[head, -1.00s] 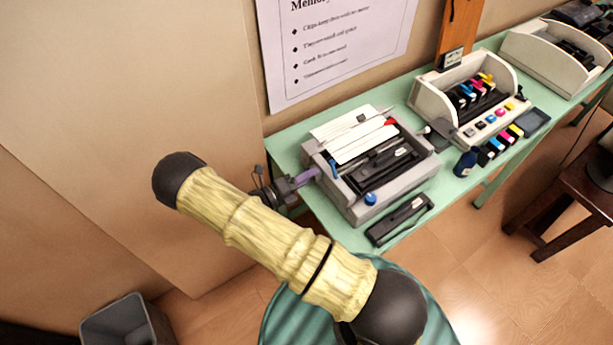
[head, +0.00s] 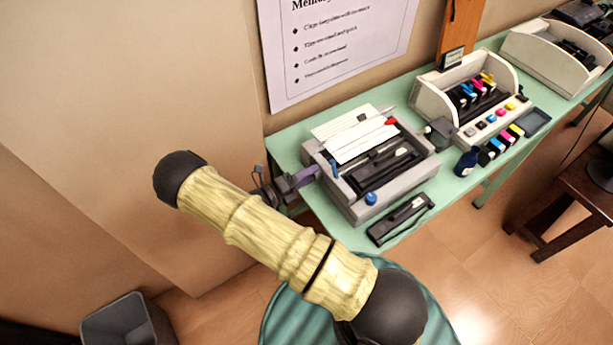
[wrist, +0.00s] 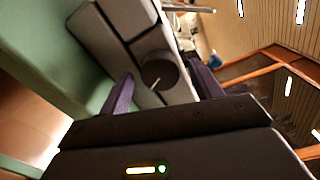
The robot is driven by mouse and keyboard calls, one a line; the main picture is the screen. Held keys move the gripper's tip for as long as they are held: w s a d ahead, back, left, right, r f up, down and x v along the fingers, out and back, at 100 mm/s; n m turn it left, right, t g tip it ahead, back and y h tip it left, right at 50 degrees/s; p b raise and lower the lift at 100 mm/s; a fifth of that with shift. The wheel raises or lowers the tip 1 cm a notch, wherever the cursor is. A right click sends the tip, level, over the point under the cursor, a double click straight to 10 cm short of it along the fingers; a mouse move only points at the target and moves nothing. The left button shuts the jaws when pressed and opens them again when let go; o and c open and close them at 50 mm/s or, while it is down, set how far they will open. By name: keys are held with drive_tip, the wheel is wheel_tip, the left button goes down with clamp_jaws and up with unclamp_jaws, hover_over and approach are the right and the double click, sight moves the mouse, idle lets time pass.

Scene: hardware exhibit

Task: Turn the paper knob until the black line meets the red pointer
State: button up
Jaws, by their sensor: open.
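The grey printer-like machine (head: 345,200) stands on the green table with white paper (head: 352,136) on top. In the wrist view, a dark round knob (wrist: 163,70) on the machine's side (wrist: 107,30) lies between my two purple fingers, with a short pale line on its face. My gripper (wrist: 162,88) is open around it; contact with the fingers is not clear. In the head view my gripper (head: 305,177) is at the machine's left side, where the knob is hidden. A small red piece (head: 391,121) shows at the top; I cannot tell if it is the pointer.
The green table (head: 290,147) runs along the wall. A blue knob (head: 370,198) is on the machine's front. A dark tray (head: 400,220) lies in front, a small blue bottle (head: 466,163) to the right. A cream printer (head: 432,103) with coloured cartridges and a stool (head: 560,195) are farther right.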

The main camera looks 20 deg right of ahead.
drive_tip(key=shift+a, duration=0.1)
drive_tip(key=b+v, duration=0.4)
drive_tip(key=v, duration=1.3)
drive_tip(key=shift+r, duration=0.1)
